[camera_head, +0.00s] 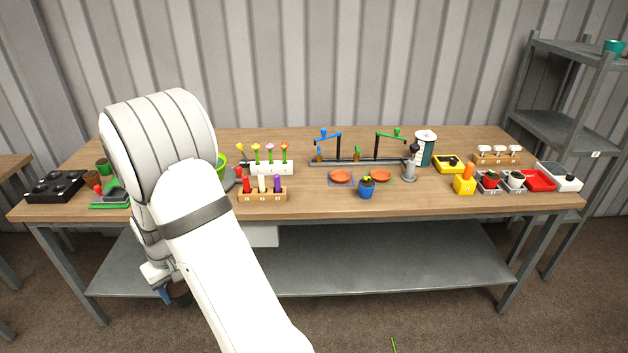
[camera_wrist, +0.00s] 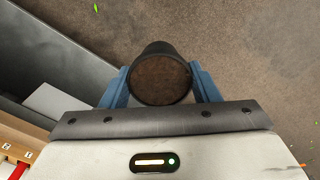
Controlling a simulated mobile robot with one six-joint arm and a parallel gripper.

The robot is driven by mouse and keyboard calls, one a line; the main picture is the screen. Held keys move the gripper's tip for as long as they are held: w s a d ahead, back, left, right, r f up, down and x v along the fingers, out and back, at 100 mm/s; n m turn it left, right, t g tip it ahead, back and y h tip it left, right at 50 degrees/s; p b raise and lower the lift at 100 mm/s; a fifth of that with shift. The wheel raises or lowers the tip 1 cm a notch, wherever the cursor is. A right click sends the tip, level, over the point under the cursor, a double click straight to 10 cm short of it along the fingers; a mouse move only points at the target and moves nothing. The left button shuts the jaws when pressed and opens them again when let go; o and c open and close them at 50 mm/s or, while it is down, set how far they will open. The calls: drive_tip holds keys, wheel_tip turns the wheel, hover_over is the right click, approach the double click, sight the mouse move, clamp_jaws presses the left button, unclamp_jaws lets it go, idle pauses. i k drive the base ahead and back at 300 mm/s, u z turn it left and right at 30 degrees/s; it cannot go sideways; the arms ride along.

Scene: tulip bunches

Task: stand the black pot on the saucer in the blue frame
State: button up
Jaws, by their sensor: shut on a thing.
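My gripper (camera_wrist: 161,80) is shut on a round black pot (camera_wrist: 161,50) with brown soil in it, held between the two blue fingers in the wrist view. In the head view my gripper (camera_head: 165,292) is low at the left, in front of and below the table's front edge. The black pot (camera_head: 181,293) shows there as a dark shape, partly hidden by my arm. An orange saucer (camera_head: 340,176) lies on the table inside a thin blue frame (camera_head: 330,183). It looks empty and is far to the right of my gripper.
A second orange saucer (camera_head: 381,175) lies in a green frame just right. A blue pot (camera_head: 366,190) with a plant stands in front, between the saucers. A stand with blue and green arms (camera_head: 358,162) is behind them. A numbered wooden block (camera_head: 262,195) stands left.

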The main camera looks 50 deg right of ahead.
sight(340, 178)
drive_tip(key=z, duration=0.1)
drive_tip(key=i, duration=0.15)
drive_tip(key=z, duration=1.5)
